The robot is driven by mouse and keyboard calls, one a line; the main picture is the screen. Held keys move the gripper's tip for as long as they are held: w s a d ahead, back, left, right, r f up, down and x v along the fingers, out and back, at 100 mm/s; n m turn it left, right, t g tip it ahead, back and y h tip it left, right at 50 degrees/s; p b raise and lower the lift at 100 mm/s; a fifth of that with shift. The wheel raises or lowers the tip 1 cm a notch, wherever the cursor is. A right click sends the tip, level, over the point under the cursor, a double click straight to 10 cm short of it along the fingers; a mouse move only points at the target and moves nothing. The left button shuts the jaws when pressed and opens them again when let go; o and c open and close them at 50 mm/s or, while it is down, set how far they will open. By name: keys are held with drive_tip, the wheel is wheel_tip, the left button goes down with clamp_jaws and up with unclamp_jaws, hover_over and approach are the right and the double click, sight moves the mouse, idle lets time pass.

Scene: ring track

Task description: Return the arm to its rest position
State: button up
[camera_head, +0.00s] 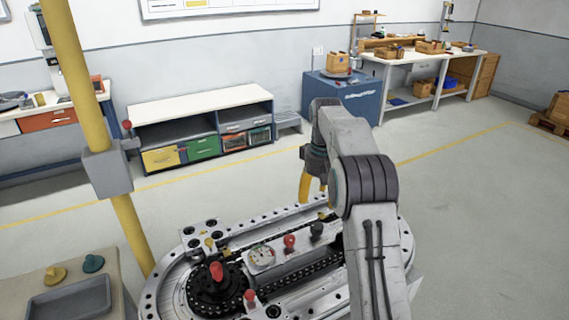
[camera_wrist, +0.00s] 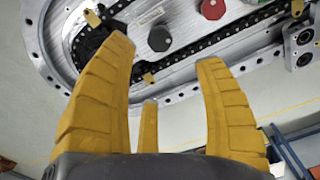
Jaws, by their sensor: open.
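My gripper (camera_wrist: 160,100) has yellow fingers spread apart with nothing between them in the wrist view. In the head view my gripper (camera_head: 313,188) hangs below my bent arm, above the far right part of the ring track (camera_head: 165,272). The track is a grey metal oval with a dark chain inside it. It also fills the upper part of the wrist view (camera_wrist: 50,45). Whether the fingertips touch the track cannot be told.
A yellow post (camera_head: 75,60) with a grey box stands at the left. A beige stand with a grey tray (camera_head: 70,300) is at the front left. A low shelf (camera_head: 200,105), a blue cabinet (camera_head: 345,95) and a workbench (camera_head: 425,60) line the wall.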

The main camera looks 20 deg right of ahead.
drive_tip(key=s+a+r+t, duration=0.1)
drive_tip(key=s+a+r, duration=0.35)
drive_tip(key=s, duration=0.25)
drive_tip(key=s+a+r+t, duration=0.1)
drive_tip(key=s+a+r, duration=0.2)
drive_tip(key=s+r, duration=0.3)
drive_tip(key=s+a+f+t, duration=0.1)
drive_tip(key=s+a+f, duration=0.1)
drive_tip(key=s, duration=0.8)
drive_tip(key=s+a+f+t, duration=0.1)
drive_tip(key=s+f, duration=0.3)
drive_tip(key=s, duration=0.6)
drive_tip(key=shift+a+f+n, duration=0.15)
drive_tip(key=shift+a+n, duration=0.25)
drive_tip(key=shift+a, duration=0.1)
drive_tip(key=shift+s, duration=0.1)
idle(1.4)
